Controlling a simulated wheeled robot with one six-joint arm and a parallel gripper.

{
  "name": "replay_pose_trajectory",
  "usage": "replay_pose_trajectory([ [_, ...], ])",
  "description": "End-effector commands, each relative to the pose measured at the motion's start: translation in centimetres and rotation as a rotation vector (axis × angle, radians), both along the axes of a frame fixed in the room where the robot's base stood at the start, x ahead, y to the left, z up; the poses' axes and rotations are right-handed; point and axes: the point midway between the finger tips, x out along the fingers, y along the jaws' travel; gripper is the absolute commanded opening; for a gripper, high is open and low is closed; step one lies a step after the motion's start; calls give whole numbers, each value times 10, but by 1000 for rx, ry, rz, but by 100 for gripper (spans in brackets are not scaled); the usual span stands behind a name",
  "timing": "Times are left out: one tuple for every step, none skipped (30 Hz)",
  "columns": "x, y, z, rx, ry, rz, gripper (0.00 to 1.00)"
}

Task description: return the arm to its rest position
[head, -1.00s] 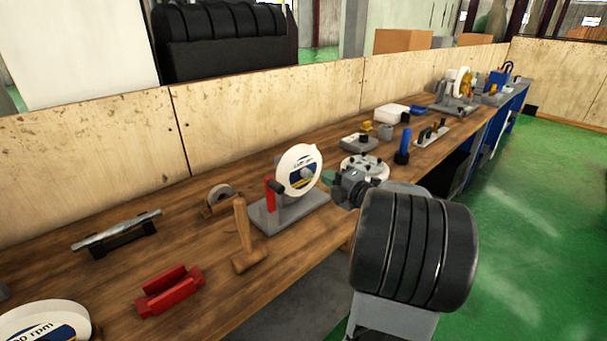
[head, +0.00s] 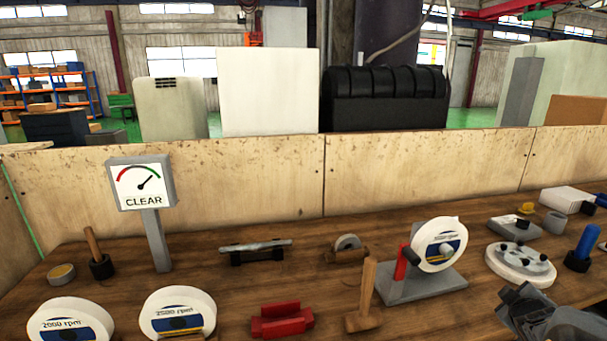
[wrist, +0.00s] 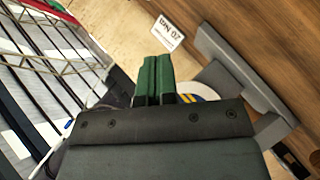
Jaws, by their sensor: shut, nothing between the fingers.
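My gripper (wrist: 155,78) shows in the wrist view with its two green fingers side by side, shut and empty. Most of my arm is cut off by the lower right of the head view.
The wooden bench (head: 215,255) holds a wheel on a grey stand (head: 437,245), a mallet (head: 365,290), a red block (head: 281,322), two "2000 rpm" wheels (head: 177,310) and a gauge reading CLEAR (head: 143,185). A plywood wall (head: 260,180) stands behind. A blue-handled tool (head: 585,245) is at right.

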Motion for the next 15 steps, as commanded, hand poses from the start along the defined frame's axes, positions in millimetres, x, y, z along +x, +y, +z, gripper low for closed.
replay_pose_trajectory([
  [-8, 9, 1, 93, 30, -106, 0],
  [-14, 16, -2, 154, 51, -173, 0],
  [-22, 28, -5, 238, 77, -257, 0],
  [-28, 40, -7, 302, 100, -317, 0],
  [-34, 53, -8, 366, 122, -372, 0],
  [-42, 75, -9, 452, 157, -437, 0],
  [-48, 92, -9, 516, 186, -481, 0],
  [-55, 112, -9, 578, 217, -519, 0],
  [-63, 140, -6, 658, 262, -559, 0],
  [-70, 161, -4, 712, 298, -581, 0],
  [-76, 181, -1, 762, 332, -595, 0],
  [-83, 206, 3, 815, 377, -602, 0],
  [-89, 223, 7, 847, 408, -598, 0],
  [-93, 240, 12, 873, 436, -587, 0],
  [-99, 259, 18, 899, 469, -561, 0],
])
